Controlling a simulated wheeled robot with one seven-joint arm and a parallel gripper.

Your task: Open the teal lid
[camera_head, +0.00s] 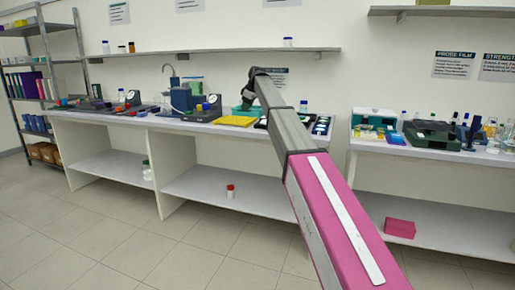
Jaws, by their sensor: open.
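A small teal piece (237,110), which may be the teal lid, shows at the back of the left bench, just left of my arm. My gripper (247,103) points down close over it. The fingertips are small and dark, and I cannot tell whether they touch the teal piece. My arm hides what lies to the right of it. Another pale teal-and-white box (373,114) stands on the right bench, and I cannot tell whether it has a lid.
A yellow tray (235,121) lies in front of the teal piece. A blue device (181,98) and bottles stand to the left. A wall shelf (205,50) runs above the bench. A dark green box (428,132) sits on the right bench. The floor in front is clear.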

